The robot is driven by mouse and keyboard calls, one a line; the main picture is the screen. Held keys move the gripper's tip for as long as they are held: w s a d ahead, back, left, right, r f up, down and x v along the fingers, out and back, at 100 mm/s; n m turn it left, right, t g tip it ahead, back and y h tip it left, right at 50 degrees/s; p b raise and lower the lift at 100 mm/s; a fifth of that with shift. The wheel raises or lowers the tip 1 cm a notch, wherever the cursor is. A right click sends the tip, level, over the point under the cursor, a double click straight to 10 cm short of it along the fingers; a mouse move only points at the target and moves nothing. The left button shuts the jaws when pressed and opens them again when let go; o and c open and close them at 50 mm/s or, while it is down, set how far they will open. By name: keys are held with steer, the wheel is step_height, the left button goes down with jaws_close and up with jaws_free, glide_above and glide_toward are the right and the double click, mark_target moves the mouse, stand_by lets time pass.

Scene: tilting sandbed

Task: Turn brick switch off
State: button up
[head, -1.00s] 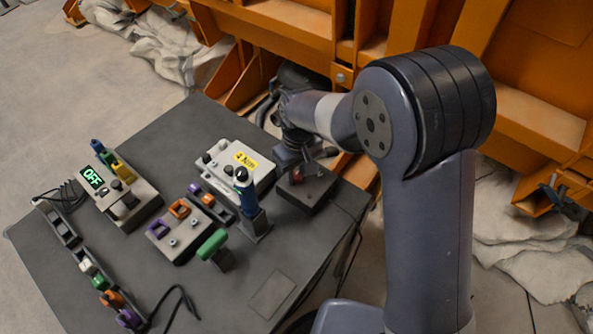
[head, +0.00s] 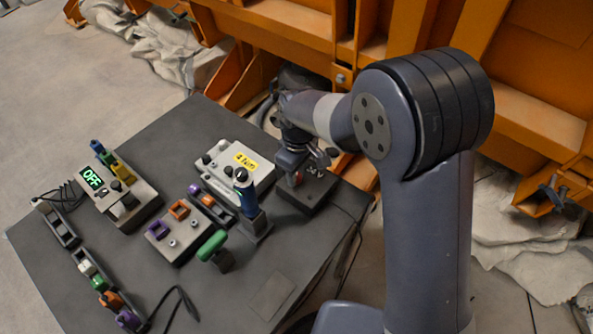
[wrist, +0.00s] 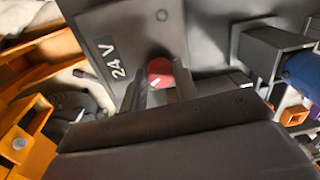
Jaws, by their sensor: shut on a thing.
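The power brick, a dark box (head: 314,197) labelled "24 V", sits at the right back part of the dark table. It fills the upper part of the wrist view (wrist: 118,22). A red switch knob (wrist: 160,70) with a small white mark stands on it, and a bit of red shows in the head view (head: 294,179). My gripper (wrist: 160,84) is shut on the red knob, one finger on each side. The gripper's body hides the lower part of the knob.
A pale box with a yellow label (head: 245,161) and a blue-handled holder (head: 249,205) stand close left of the brick. A green handle (head: 212,245) and coloured connectors stand further left. Orange metal framework (head: 265,30) rises behind.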

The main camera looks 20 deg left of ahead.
mark_target(298, 174)
steer(key=o, duration=1)
steer(key=shift+c, duration=0.2)
step_height(298, 174, up, 11)
steer(key=shift+w, duration=0.25)
steer(key=shift+f, duration=0.2)
steer(key=f, duration=1)
steer(key=shift+s+f, duration=0.25)
steer(key=shift+f, duration=0.15)
steer(key=shift+r, duration=0.1)
